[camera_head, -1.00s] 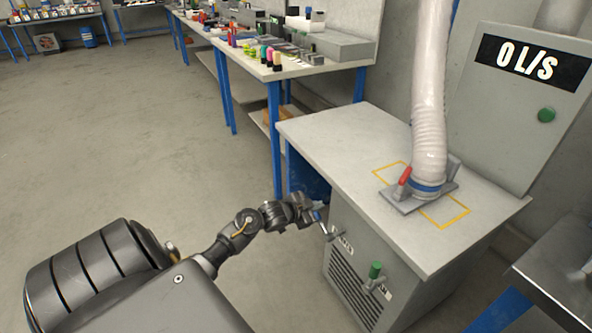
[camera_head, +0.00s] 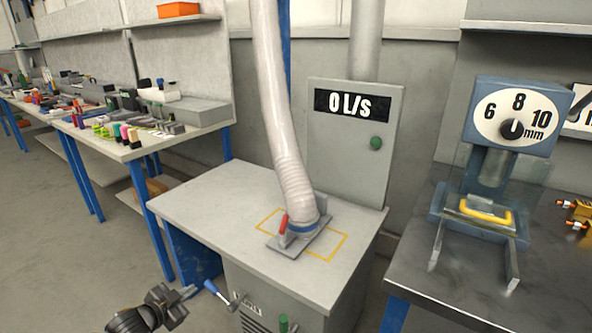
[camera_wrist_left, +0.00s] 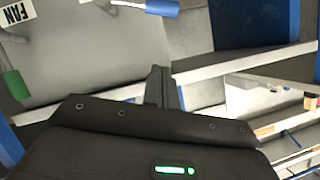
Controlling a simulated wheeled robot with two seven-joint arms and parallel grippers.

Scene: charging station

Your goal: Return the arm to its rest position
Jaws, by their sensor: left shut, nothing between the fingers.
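My left gripper (camera_head: 187,293) is in the lower left of the head view, in front of the grey cabinet, with dark fingers closed and empty. Its fingertips are just left of a blue-handled lever (camera_head: 211,286) on the cabinet front, and a small gap seems to lie between them. In the left wrist view the closed fingers (camera_wrist_left: 161,86) point up the picture, with the blue handle (camera_wrist_left: 162,7) beyond them at the top edge. Most of my left arm is outside the head view. My right gripper is not in view.
A green-handled lever (camera_head: 284,323) is on the same cabinet (camera_head: 185,200); it also shows in the wrist view (camera_wrist_left: 15,84). A white hose (camera_head: 280,110) stands on top. A dark bench (camera_head: 430,260) with a gauge (camera_head: 515,125) is at right. Open floor (camera_head: 50,220) lies left.

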